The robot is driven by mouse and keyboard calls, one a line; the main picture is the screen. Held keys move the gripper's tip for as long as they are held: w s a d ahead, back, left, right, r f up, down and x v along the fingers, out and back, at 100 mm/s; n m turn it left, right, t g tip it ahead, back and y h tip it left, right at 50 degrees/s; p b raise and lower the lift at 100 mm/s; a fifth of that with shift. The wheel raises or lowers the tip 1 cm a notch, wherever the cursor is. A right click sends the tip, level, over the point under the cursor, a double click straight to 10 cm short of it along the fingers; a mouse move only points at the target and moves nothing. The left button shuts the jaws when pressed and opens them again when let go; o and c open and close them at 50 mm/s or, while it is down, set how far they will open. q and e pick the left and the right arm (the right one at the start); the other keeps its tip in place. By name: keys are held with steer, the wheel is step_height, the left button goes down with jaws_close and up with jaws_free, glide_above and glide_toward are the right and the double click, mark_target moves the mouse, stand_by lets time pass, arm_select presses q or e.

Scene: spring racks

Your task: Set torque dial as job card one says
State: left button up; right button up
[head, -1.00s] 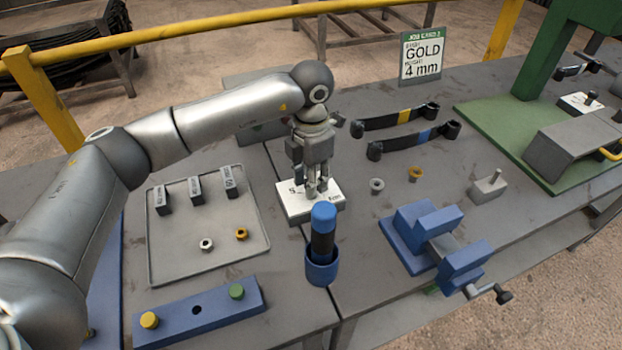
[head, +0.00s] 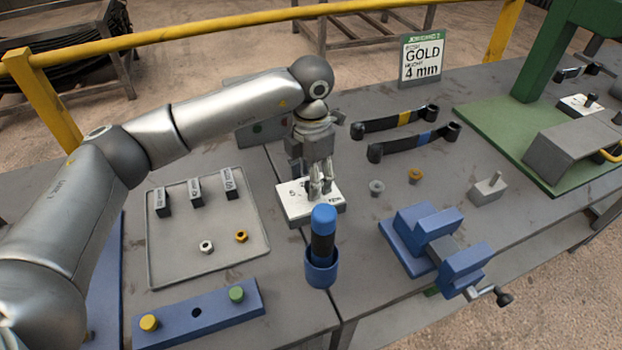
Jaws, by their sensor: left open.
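The torque dial box (head: 296,205) is a white-topped block with black markings on the bench, left of centre. My left gripper (head: 321,190) points down over the right part of its top, with its fingertips at or just above the face. The gripper is open, and the dial's knob or pointer is hidden behind it. The job card (head: 422,60) stands at the bench's back edge. It reads "GOLD" and "4 mm" in large print; its small green heading is hard to read. My right gripper is not in view.
A blue holder (head: 321,270) with a blue-capped black tool (head: 323,235) stands just in front of the dial box. A grey tray (head: 165,270) lies left, a blue vise (head: 440,245) right.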

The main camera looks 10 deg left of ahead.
arm_select(q)
step_height(320, 180, up, 11)
stand_by(0.3)
steer(key=shift+r, duration=0.1)
